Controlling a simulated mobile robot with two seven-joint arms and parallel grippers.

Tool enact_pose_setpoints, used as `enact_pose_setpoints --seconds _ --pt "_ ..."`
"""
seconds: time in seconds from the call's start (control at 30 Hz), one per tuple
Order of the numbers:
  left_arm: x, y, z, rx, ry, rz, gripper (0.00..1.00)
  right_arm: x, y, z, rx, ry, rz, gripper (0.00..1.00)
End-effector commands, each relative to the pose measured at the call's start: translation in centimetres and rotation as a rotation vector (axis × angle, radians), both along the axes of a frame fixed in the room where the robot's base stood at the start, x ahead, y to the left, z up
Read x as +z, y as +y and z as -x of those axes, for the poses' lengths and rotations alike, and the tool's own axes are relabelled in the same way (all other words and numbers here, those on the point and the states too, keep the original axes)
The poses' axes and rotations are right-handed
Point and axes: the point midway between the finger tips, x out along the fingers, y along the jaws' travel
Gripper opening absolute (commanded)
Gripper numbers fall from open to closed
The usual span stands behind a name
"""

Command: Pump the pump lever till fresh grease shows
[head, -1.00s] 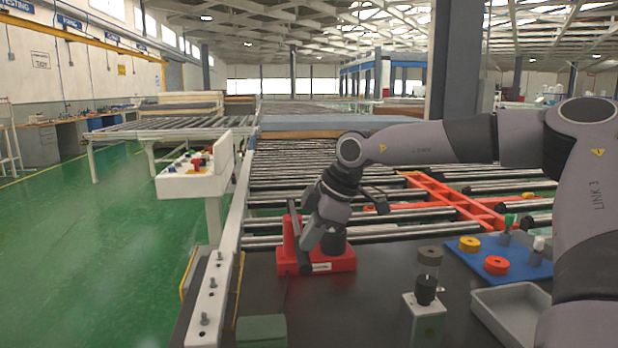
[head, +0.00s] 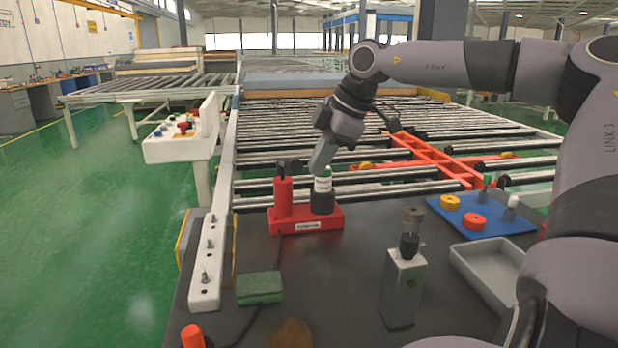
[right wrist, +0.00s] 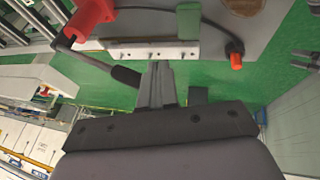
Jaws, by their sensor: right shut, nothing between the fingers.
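The grease pump has a red base (head: 305,221), a red upright cylinder (head: 283,197) and a white-and-green cartridge in a black holder (head: 322,201). A dark lever end shows at the top of the cylinder. In the right wrist view the pump's red body (right wrist: 92,17) is upper left, and the black lever (right wrist: 92,62) reaches toward my fingers. My right gripper (head: 319,168) is shut and empty, above and in front of the cartridge. In the right wrist view its fingers (right wrist: 158,72) are beside the lever grip; I cannot tell whether they touch. My left gripper is not seen.
A hose runs to an orange-tipped nozzle (head: 193,337). A green pad (head: 259,288), a brown patch (head: 288,334), a grey post (head: 402,288) and a grey tray (head: 492,272) are on the dark table. A blue mat (head: 482,214) holds yellow and red rings. Rollers lie behind.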

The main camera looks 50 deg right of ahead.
Motion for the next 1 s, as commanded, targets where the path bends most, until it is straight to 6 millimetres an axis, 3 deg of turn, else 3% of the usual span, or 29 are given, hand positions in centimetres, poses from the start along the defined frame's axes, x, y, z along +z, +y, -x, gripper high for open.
enact_pose_setpoints --seconds 0.1,0.3,1.0 --pt "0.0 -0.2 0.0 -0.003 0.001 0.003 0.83 2.0 -0.2 0.9 -0.001 -0.006 0.002 0.00" --pt "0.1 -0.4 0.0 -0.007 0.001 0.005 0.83 3.7 -0.5 1.7 -0.002 -0.004 0.002 0.00" --pt "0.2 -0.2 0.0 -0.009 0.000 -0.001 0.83 4.0 -0.4 1.8 -0.001 -0.005 0.001 0.00"
